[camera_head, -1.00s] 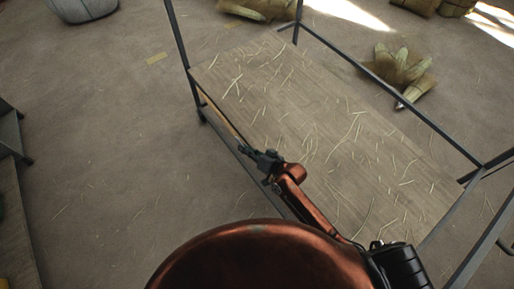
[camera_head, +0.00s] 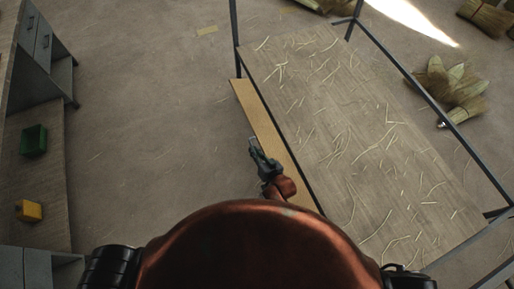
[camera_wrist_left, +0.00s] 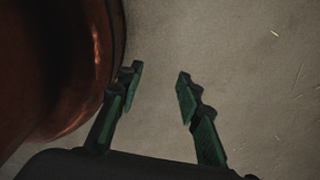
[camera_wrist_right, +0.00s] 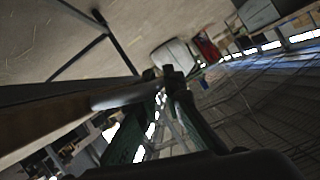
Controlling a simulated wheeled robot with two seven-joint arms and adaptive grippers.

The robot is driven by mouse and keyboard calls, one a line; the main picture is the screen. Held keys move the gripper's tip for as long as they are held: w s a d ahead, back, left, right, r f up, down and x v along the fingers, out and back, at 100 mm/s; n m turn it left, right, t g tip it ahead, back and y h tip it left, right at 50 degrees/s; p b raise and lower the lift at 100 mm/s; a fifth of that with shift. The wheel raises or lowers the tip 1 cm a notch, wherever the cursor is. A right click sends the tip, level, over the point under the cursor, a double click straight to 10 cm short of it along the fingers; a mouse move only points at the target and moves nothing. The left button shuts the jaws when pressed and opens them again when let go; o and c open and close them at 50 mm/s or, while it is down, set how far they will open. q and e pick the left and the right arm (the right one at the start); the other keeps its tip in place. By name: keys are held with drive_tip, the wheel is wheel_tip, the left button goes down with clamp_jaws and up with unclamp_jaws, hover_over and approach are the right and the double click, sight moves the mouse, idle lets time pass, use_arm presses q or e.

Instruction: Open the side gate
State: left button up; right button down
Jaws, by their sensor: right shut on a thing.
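The side gate (camera_head: 247,97) is a long light-wood board along the left edge of the straw-strewn table-like cart (camera_head: 330,105). It is swung outward, its broad face showing from above. My right gripper (camera_head: 254,147) is at the gate's outer edge, about midway along, and is shut on it. In the right wrist view the fingers (camera_wrist_right: 160,76) meet at a pale grey piece by a brown board; the exact grip is dark and unclear. My left gripper (camera_wrist_left: 158,77) shows only in the left wrist view, open and empty above the floor.
The cart has dark metal posts and rails (camera_head: 440,102). Straw bundles (camera_head: 455,90) lie beyond its right side. A workbench (camera_head: 40,150) with a green bin (camera_head: 34,140) and a yellow box (camera_head: 29,210) stands at the left. The floor (camera_head: 150,130) between is clear.

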drive_tip(key=shift+s+a+f, duration=0.1)
drive_tip(key=shift+a+f, duration=0.25)
drive_tip(key=shift+f, duration=0.25)
drive_tip(key=c, duration=2.4)
unclamp_jaws()
drive_tip(key=o, duration=0.4)
drive_tip(key=shift+c, duration=0.2)
use_arm(q)
drive_tip(key=shift+w+f, duration=0.2)
drive_tip(key=shift+w, duration=0.45)
use_arm(e)
drive_tip(key=shift+d, duration=0.1)
drive_tip(key=shift+s+d, duration=0.3)
drive_tip(key=shift+s, duration=0.05)
use_arm(q)
drive_tip(key=shift+w, duration=0.2)
use_arm(e)
drive_tip(key=v, duration=1.1)
drive_tip(key=shift+r, duration=0.2)
